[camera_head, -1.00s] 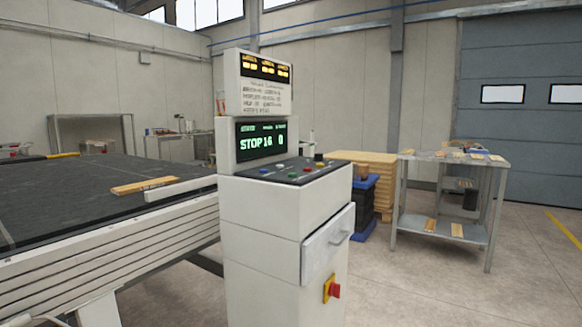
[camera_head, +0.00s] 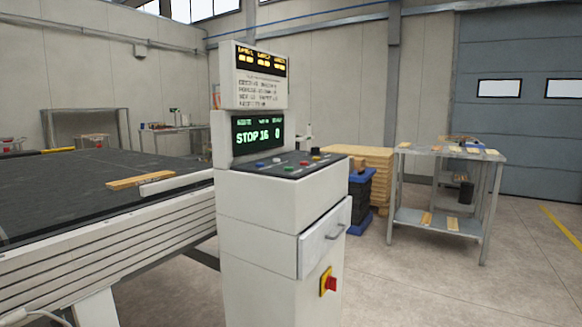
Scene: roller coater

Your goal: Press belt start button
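A white control cabinet (camera_head: 268,240) stands in the middle of the view. Its dark sloped panel (camera_head: 298,163) carries several small coloured buttons, among them blue (camera_head: 260,164), green (camera_head: 289,168), red (camera_head: 304,163) and a taller dark knob (camera_head: 315,151). The button labels are too small to read, so I cannot tell which one is the belt start button. The green screen (camera_head: 257,134) above the panel reads "STOP 16 0". A red button on a yellow plate (camera_head: 328,282) sits low on the cabinet's right side. My gripper is not in view.
A dark conveyor belt (camera_head: 60,185) with a wooden board (camera_head: 141,182) on it runs along the left. A metal table (camera_head: 445,154) with boards stands at the right, near a wood stack (camera_head: 370,160). The floor (camera_head: 430,295) in front right is clear.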

